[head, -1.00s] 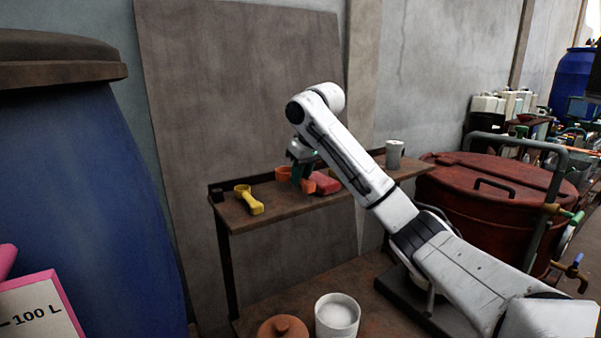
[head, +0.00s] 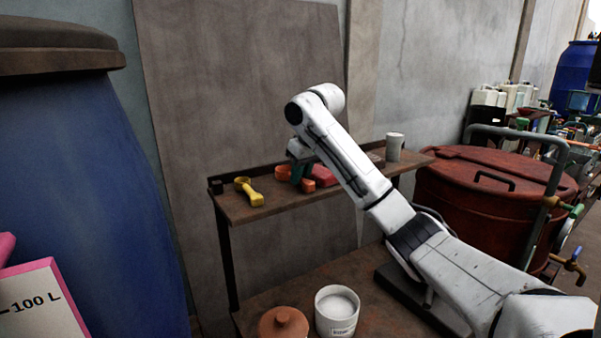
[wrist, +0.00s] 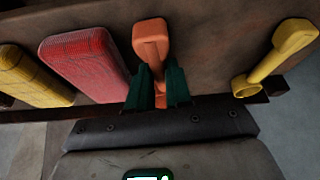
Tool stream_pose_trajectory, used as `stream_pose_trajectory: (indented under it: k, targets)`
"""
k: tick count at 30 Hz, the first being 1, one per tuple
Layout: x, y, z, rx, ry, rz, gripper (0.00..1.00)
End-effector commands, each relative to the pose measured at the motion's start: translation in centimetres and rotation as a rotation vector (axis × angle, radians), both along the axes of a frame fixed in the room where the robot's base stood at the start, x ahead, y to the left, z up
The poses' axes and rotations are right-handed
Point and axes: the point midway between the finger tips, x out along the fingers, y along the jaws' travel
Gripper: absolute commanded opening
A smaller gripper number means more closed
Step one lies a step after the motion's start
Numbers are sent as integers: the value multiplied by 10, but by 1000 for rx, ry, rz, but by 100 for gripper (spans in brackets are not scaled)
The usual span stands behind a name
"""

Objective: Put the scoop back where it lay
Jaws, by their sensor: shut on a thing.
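My gripper (head: 300,172) is over the wall shelf (head: 282,207). Its dark green fingers (wrist: 158,95) are shut on an orange scoop. The scoop shows in the head view (head: 308,185) partly behind the fingers. In the wrist view the scoop (wrist: 151,38) extends above the fingertips, between a red bundle and a yellow scoop. It is at about shelf level; I cannot tell whether it touches the board. The yellow scoop (head: 250,192) lies on the left part of the shelf, apart from my gripper, and also shows at the right of the wrist view (wrist: 285,55).
The red bundle (wrist: 85,60) lies close beside the orange scoop, with a yellow one (wrist: 30,75) beyond it. A grey mug (head: 394,149) stands at the shelf's right. A raised rail runs along the back. Bare board lies between the two scoops.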

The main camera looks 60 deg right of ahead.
Motion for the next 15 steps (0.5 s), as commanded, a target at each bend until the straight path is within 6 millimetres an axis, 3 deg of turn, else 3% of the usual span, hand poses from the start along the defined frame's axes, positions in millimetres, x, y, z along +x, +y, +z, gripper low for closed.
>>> stream_pose_trajectory:
  k: [12, 13, 15]
  targets:
    - [0, 0, -3, 0, 1, 0, 0]
    - [0, 0, -3, 0, 1, 0, 22]
    - [0, 0, -3, 0, 1, 0, 28]
